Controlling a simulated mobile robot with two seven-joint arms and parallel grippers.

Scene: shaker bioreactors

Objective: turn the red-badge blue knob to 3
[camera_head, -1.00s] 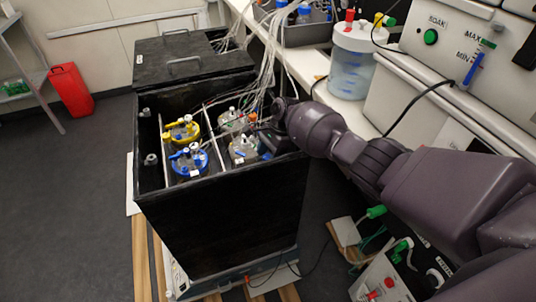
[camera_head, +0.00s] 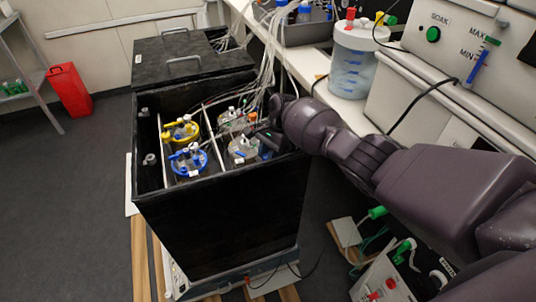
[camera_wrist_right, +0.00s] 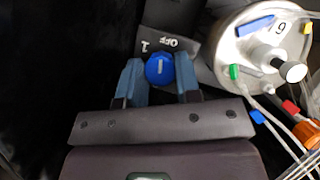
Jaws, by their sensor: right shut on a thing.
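A blue knob (camera_wrist_right: 160,68) with a white pointer line shows in the right wrist view, in front of a dark plate. The labels "OFF" and "1" stand just above it, with the pointer facing toward them. No red badge and no "3" can be made out. My right gripper (camera_wrist_right: 160,80) has its two blue fingers on either side of the knob and is shut on it. In the head view this gripper (camera_head: 266,141) is inside the right side of the black box (camera_head: 225,225), and I cannot make out the knob there. My left gripper is not in view.
In the head view, the box holds a yellow-ringed vessel (camera_head: 182,131), a blue-ringed vessel (camera_head: 188,162) and others. A bench with a clear jar (camera_head: 352,65) stands at right.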

